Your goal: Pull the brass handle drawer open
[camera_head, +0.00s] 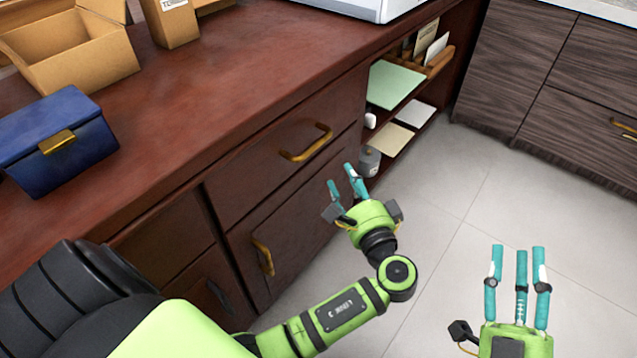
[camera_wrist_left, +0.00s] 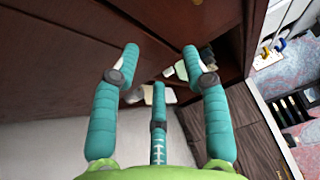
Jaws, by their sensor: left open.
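The reddish-brown wooden desk has an upper drawer (camera_head: 262,172) with a brass handle (camera_head: 307,143) on its front. A second brass handle (camera_head: 263,257) is on the lower front below it. The upper drawer looks shut. My left gripper (camera_head: 343,180) is open and empty, in front of the desk, below and to the right of the upper handle and apart from it. In the left wrist view its teal fingers (camera_wrist_left: 158,85) are spread near the dark wood, with no handle clearly visible between them. My right gripper (camera_head: 519,255) is over the floor at the lower right, its fingers apart and empty.
A blue box (camera_head: 58,138) with a gold clasp and an open cardboard box (camera_head: 75,55) stand on the desktop. Open shelves (camera_head: 400,95) with papers are right of the drawers. A grey-brown cabinet (camera_head: 540,75) stands at the right. The tiled floor (camera_head: 470,190) between is clear.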

